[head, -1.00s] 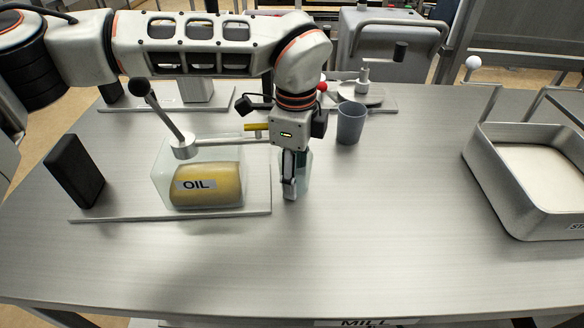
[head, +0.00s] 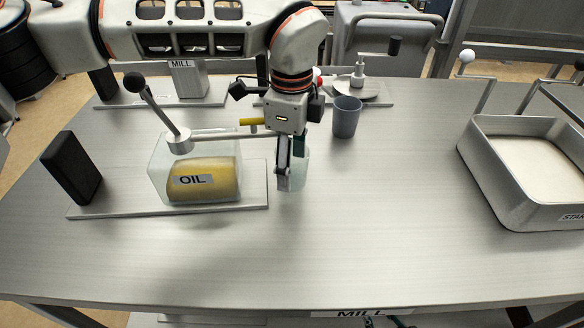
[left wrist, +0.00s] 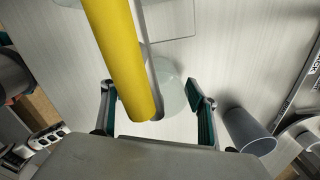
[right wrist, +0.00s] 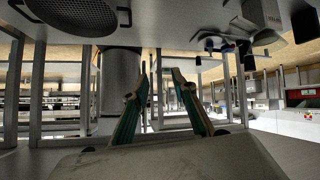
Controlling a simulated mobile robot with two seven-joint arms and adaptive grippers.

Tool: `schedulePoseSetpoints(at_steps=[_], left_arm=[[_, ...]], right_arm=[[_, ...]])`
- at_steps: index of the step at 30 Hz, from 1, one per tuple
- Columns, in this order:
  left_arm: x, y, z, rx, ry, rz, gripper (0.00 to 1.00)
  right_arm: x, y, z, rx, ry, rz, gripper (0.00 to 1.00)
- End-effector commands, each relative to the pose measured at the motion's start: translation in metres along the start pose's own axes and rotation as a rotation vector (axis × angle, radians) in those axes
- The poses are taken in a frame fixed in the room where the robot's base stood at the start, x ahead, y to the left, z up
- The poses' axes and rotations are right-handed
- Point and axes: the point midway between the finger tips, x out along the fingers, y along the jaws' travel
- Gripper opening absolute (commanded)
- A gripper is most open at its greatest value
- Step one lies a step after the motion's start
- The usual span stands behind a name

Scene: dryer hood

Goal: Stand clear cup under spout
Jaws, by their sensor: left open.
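The clear cup (head: 302,171) stands beside the right edge of the oil dispenser's base plate, partly hidden behind my left gripper (head: 288,180). In the left wrist view the clear cup (left wrist: 172,92) shows between the two open fingers, partly covered by the yellow spout (left wrist: 122,60). The yellow spout (head: 250,121) sticks out from the clear tank (head: 158,168), which holds a yellow body labelled OIL (head: 190,180). My left gripper points down at the cup. My right gripper (right wrist: 162,74) shows only in its own wrist view, fingers apart with nothing between them.
A grey cup (head: 346,118) stands behind and right of my left gripper. A black block (head: 72,168) stands at the left. A metal tray (head: 500,185) sits at the right. A device labelled MILL (head: 188,80) is at the back. The table's front middle is clear.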

Motion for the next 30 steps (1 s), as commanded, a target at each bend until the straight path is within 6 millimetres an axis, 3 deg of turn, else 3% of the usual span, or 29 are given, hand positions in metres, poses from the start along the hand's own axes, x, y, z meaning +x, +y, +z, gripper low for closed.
schedulePoseSetpoints(at_steps=[6, 13, 18, 30], left_arm=[[-0.05, -0.001, 0.0, -0.003, -0.001, -0.005, 0.59], [-0.087, -0.001, 0.0, -0.001, 0.0, -0.003, 0.59], [-0.099, 0.0, 0.0, 0.0, 0.0, -0.002, 0.59], [-0.101, 0.0, 0.0, 0.0, 0.0, 0.0, 0.59]], right_arm=[[0.001, 0.002, -0.01, 0.001, 0.015, 0.001, 0.27], [0.001, 0.002, -0.013, 0.004, 0.017, 0.0, 0.27], [-0.001, 0.0, -0.01, 0.006, 0.011, -0.002, 0.27], [-0.004, -0.003, -0.001, 0.008, -0.004, -0.006, 0.27]])
